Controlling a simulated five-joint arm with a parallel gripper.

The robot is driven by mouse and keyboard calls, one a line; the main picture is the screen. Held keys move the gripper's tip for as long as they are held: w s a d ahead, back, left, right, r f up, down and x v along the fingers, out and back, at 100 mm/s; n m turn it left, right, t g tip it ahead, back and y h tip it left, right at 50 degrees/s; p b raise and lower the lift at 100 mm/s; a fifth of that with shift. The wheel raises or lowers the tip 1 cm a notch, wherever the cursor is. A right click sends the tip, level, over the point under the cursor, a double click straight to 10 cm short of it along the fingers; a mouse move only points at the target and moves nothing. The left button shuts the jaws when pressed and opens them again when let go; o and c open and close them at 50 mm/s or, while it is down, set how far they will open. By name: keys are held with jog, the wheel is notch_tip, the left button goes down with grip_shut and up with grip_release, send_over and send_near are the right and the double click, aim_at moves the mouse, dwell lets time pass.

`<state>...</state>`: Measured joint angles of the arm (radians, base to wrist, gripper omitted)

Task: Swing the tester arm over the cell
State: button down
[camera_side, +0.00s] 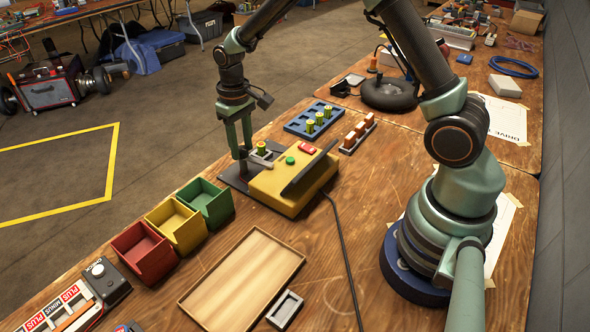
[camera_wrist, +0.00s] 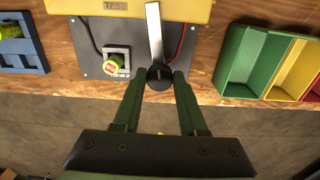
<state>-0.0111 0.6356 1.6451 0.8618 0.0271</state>
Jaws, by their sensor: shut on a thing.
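The yellow tester (camera_side: 284,192) stands on the bench with a red part and a green button on top. Its dark base plate also shows in the wrist view (camera_wrist: 95,72). A green-yellow cell (camera_side: 262,149) stands in a small grey holder on that plate; in the wrist view the cell (camera_wrist: 112,66) is left of the tester arm. The silver tester arm (camera_wrist: 154,30) reaches from the yellow body to a black knob (camera_wrist: 159,77). My gripper (camera_wrist: 160,77) is shut on this knob. The arm lies beside the cell, apart from it. In the side view my gripper (camera_side: 241,156) hides the knob.
A blue rack (camera_side: 298,119) with several cells and a rack of orange-topped pieces (camera_side: 358,133) stand behind the tester. Red (camera_side: 144,252), yellow (camera_side: 176,226) and green (camera_side: 207,203) bins line the bench edge. A wooden tray (camera_side: 242,281) is in front. A black cable (camera_side: 341,240) crosses the bench.

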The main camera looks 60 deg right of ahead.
aim_at(242, 148)
jog(key=n, duration=0.4)
jog(key=shift+n, duration=0.3)
jog(key=n, duration=0.3)
jog(key=shift+w+d+n, duration=0.1)
jog(key=shift+n, duration=0.2)
jog(key=n, duration=0.4)
jog(key=shift+w+n, duration=0.1)
jog(key=shift+n, duration=1.7)
jog(key=shift+c, duration=2.2)
grip_release()
notch_tip(242, 148, up, 12)
